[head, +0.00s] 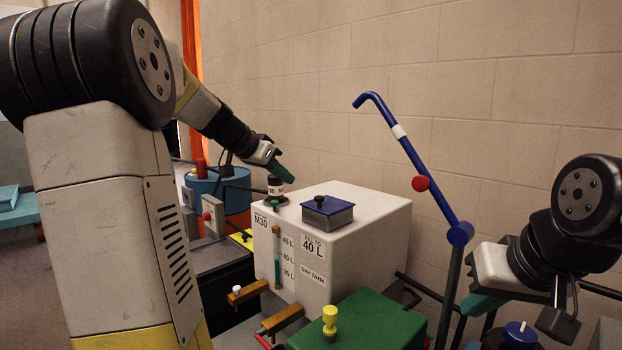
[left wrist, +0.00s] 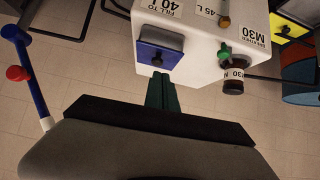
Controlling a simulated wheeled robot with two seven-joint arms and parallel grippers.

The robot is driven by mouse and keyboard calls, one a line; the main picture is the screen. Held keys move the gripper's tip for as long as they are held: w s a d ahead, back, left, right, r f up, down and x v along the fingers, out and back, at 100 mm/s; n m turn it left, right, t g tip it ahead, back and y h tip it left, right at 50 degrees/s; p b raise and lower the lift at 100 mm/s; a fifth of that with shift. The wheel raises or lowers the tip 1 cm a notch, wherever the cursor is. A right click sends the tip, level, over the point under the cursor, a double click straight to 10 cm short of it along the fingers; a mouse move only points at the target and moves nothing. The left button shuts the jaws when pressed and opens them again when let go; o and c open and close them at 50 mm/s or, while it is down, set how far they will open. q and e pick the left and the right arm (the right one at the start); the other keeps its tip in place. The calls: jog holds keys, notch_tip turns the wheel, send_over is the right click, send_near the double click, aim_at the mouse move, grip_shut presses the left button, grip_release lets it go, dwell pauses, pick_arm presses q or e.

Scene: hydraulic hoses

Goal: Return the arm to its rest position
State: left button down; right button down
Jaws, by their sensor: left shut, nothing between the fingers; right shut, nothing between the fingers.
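My left arm comes in from the left in the head view. Its left gripper (head: 283,172) has green fingers and is shut and empty, in the air over the back left of the white tank (head: 385,235). In the left wrist view its fingers (left wrist: 161,92) are together with nothing between them, and the tank (left wrist: 205,55) appears upside down beyond them. My right gripper (head: 482,306) is low at the right in the head view, with teal fingers partly cut off by other parts. It is shut and empty, right of the tank.
A blue-lidded box (head: 328,211) and a small dark bottle (head: 276,187) stand on the tank. A blue pipe with a red knob (head: 420,184) rises at the right. A green block (head: 360,322) is in front. A brick wall (head: 480,80) is behind.

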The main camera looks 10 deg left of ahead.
pick_arm(q)
jog(key=s+d+f+n+y, duration=0.1)
jog(key=s+d+f+n, duration=0.1)
jog(key=s, duration=0.7)
jog(key=s+d+f+n+g+y, duration=0.1)
jog(key=s+d+f, duration=0.3)
jog(key=s, duration=0.6)
jog(key=s+d+f+n+g+y, duration=0.1)
jog(key=s+d+f+n, duration=0.1)
jog(key=s, duration=0.7)
notch_tip(320, 180, down, 2)
jog(key=shift+s+d+n, duration=0.25)
jog(key=shift+d+n, duration=0.15)
jog(key=shift+d, duration=0.5)
